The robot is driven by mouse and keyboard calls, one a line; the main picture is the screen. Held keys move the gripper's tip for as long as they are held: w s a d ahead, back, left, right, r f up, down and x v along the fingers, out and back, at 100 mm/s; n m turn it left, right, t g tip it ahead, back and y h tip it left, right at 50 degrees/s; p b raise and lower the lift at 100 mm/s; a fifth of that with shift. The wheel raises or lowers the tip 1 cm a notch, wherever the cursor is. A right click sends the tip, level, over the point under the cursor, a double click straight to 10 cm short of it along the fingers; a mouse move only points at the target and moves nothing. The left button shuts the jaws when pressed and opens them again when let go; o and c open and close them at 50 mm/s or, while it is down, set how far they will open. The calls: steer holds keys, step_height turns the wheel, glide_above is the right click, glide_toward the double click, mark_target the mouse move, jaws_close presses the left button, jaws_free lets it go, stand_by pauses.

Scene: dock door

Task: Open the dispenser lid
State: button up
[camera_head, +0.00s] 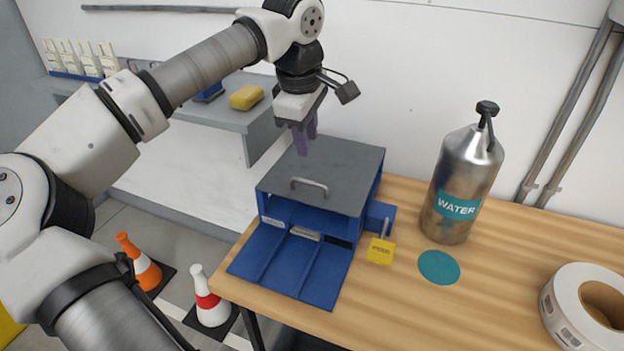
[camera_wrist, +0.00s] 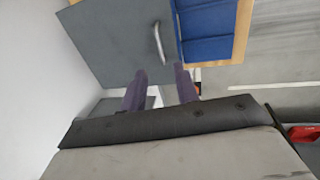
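The dispenser is a blue box (camera_head: 275,222) on the wooden table, with a flat grey lid (camera_head: 335,165) lying closed on top. A metal handle (camera_head: 310,186) stands on the lid near its front edge. In the wrist view the lid (camera_wrist: 108,38) and its handle (camera_wrist: 159,43) lie beyond the fingers. My gripper (camera_head: 304,143) hangs above the back left part of the lid, apart from the handle. Its two purple fingers (camera_wrist: 160,85) are spread with nothing between them, so it is open and empty.
A metal WATER bottle (camera_head: 463,185) stands right of the dispenser, near a teal disc (camera_head: 439,267). A yellow tag (camera_head: 380,251) sits at the dispenser's right side. A label roll (camera_head: 565,310) lies at far right. A grey shelf (camera_head: 225,117) with a yellow sponge (camera_head: 246,97) is behind. Cones (camera_head: 207,300) stand on the floor.

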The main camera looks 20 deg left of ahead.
steer(key=b, duration=0.7)
glide_above(312, 196)
step_height(312, 196, down, 11)
steer(key=shift+r, duration=0.1)
jaws_close()
steer(key=shift+r, duration=0.1)
